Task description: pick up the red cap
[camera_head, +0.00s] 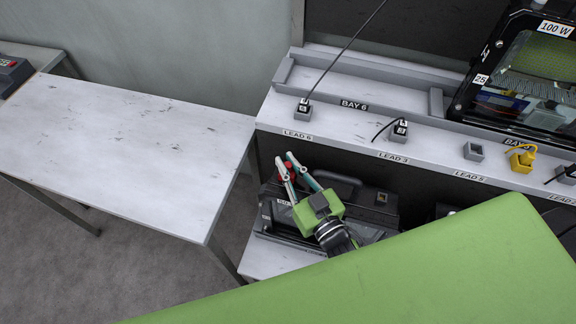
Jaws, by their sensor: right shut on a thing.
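The red cap (285,169) shows as a small patch of red between the fingers of my right gripper (285,161). The gripper is shut on it, and the fingers hide much of it. The gripper is over the lower shelf of the bench, in front of a black case (345,188), below the label LEAD 6. I cannot tell whether the cap touches anything below it. My left gripper is not in view.
A floodlight housing (530,80) stands at the upper right. The white table (120,150) at left is clear.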

